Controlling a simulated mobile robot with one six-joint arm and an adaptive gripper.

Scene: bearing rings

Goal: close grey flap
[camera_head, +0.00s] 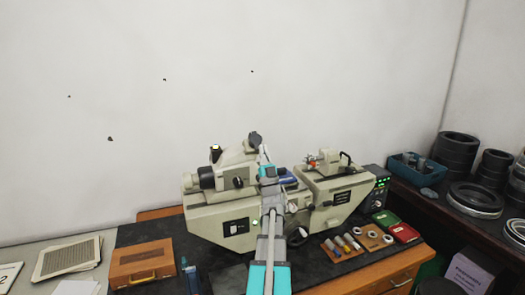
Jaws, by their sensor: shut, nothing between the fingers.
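My arm reaches up from the bottom centre, in front of the beige measuring machine (213,219). My gripper (255,138) shows as a small dark shape at the arm's far end, near the top of the machine's left part. It is shut and empty. I cannot clearly make out the grey flap. My arm hides part of the machine's middle, and I cannot tell whether the gripper touches anything.
A brown wooden case (142,264) lies left of the machine. Small parts on wooden blocks (342,246), a green box (386,218) and a red box (406,233) lie front right. A blue bin (417,168) and black rings (456,152) stand on the right shelf.

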